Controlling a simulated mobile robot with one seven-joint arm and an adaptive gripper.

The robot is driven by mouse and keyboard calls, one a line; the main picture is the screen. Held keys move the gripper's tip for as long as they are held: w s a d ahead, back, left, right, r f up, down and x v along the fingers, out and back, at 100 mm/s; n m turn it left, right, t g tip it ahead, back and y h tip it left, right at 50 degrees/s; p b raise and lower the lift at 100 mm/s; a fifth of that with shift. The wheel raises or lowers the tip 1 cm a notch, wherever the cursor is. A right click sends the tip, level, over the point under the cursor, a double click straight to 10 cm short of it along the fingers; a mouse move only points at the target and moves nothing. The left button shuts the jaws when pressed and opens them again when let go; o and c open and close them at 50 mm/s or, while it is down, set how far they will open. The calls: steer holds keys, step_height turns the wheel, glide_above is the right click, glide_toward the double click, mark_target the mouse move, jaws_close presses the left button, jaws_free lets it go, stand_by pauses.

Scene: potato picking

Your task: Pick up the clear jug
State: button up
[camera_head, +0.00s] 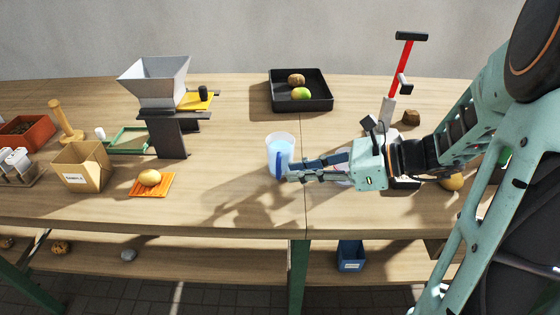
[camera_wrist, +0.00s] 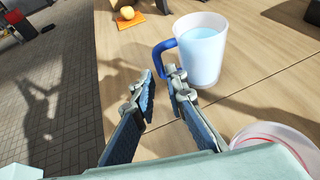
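The clear jug (camera_head: 281,148) stands upright on the table near the middle, with bluish contents and a blue handle. In the wrist view the jug (camera_wrist: 205,48) is at the upper right, its handle facing my fingers. My gripper (camera_head: 291,172) reaches in from the right, low over the table, with its fingertips close to the jug's lower right side. In the wrist view my gripper (camera_wrist: 162,84) is open with a narrow gap, and the handle lies just beyond the fingertips. I cannot tell whether a finger touches it. Nothing is held.
A clear container with a red rim (camera_wrist: 280,138) stands close beside my gripper. A black tray (camera_head: 301,105) with potatoes is behind the jug. A potato on an orange mat (camera_head: 153,192), a hopper (camera_head: 156,82) and a box (camera_head: 82,167) are left. The table's front edge is near.

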mark_target(278, 167)
steer(key=x, duration=0.3)
steer(key=b+x, duration=0.1)
steer(key=x, duration=0.1)
steer(key=shift+a+r, duration=0.2)
steer(key=shift+r, duration=0.1)
steer(key=shift+c, duration=0.6)
jaws_close()
steer(key=shift+r, duration=0.2)
